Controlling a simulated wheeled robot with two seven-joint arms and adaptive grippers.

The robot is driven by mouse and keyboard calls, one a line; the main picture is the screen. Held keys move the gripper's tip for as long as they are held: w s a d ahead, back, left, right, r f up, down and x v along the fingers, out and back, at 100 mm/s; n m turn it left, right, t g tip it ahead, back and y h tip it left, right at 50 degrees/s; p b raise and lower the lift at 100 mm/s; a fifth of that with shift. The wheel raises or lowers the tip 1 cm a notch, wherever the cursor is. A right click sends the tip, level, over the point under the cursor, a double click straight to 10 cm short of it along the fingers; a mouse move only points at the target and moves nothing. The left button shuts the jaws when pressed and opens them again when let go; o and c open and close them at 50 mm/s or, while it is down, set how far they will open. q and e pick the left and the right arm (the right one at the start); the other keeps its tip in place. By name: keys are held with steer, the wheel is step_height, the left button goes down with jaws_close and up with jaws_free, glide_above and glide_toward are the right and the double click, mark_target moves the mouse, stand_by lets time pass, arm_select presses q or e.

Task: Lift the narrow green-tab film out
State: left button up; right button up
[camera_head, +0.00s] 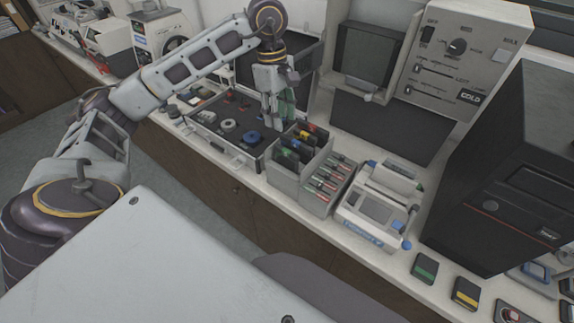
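My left gripper (271,122) points down above the back left corner of a grey divided bin (285,182), beside the black open case. Its fingers look close together. A dark green, flat piece (288,104) shows right against the fingers; I cannot tell whether it is held or behind them. In the bin stand dark films with coloured tabs, among them a green-tab film (287,155) and a yellow-tab film (301,134). A second grey bin beside it holds narrower films with red and green ends (329,178). My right gripper is not in view.
The open black case (240,137) holds round parts left of the bins. A white and blue device (376,211) stands right of them. The grey control panel (463,60) and a large black box (510,165) stand behind and right. Small coloured cartridges (425,268) lie at the front right.

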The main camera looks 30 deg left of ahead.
arm_select(q)
glide_above(287, 150)
steer(key=a, duration=0.1)
steer(key=shift+a+f, duration=0.2)
steer(key=shift+f, duration=2.7)
steer(key=shift+p, duration=0.3)
steer(key=shift+d+f, duration=0.15)
steer(key=shift+f, duration=0.3)
steer(key=shift+d+f+p, duration=0.2)
steer(key=shift+f+p, duration=0.2)
steer(key=shift+f, duration=0.65)
steer(key=shift+d+f+p, duration=0.2)
steer(key=shift+f+p, duration=0.15)
steer(key=shift+f, duration=0.65)
steer(key=shift+f+b, duration=0.25)
steer(key=shift+b, duration=0.25)
jaws_close()
